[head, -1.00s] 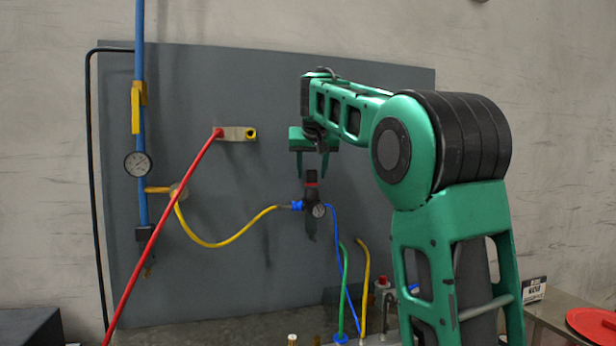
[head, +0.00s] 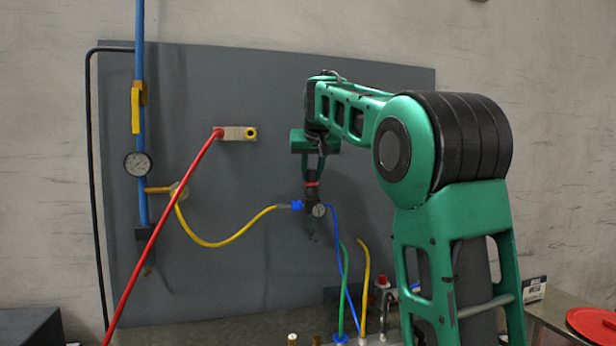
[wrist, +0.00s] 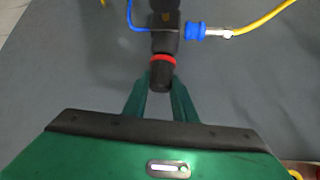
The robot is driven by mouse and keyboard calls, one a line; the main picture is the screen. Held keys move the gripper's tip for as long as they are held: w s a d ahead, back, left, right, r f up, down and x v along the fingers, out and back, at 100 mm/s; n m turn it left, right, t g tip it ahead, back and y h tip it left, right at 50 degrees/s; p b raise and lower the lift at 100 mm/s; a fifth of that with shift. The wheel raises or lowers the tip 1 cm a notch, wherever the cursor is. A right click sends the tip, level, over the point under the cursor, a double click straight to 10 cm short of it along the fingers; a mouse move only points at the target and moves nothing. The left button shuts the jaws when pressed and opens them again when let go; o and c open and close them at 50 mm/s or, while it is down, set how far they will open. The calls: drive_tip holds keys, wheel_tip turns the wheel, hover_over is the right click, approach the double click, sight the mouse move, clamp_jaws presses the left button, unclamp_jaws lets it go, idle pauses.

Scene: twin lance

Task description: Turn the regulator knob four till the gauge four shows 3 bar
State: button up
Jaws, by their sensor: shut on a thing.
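The regulator (head: 313,197) is a dark body on the grey panel with a red ring near its top. Its black knob (wrist: 161,78) sits at the regulator's end beyond the red ring in the wrist view. My gripper (head: 313,172) points down from above, and its green fingers are shut on the knob. The wrist view also shows the fingers (wrist: 160,92) on either side of it. A small round gauge (head: 318,210) sits on the regulator's front; its reading is too small to tell. I see no number on the regulator or gauge.
A blue-fitted yellow hose (head: 235,243) joins the regulator's left side. A larger gauge (head: 137,164) hangs on the blue pipe (head: 140,70) at left. A red hose (head: 165,230) crosses the panel (head: 260,80). Green and yellow hoses rise below right.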

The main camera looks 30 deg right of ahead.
drive_tip(key=shift+d, duration=0.1)
drive_tip(key=shift+d+n+t+y, duration=0.1)
drive_tip(key=shift+n+t+y, duration=0.4)
drive_tip(key=shift+n+y, duration=2)
drive_tip(key=shift+n, duration=0.9)
drive_tip(key=shift+a+n+y, duration=0.25)
drive_tip(key=shift+n+y, duration=0.05)
drive_tip(key=o, duration=1)
drive_tip(key=shift+o, duration=0.2)
drive_tip(key=shift+r, duration=0.1)
drive_tip(key=v, duration=1)
drive_tip(key=shift+r, duration=0.15)
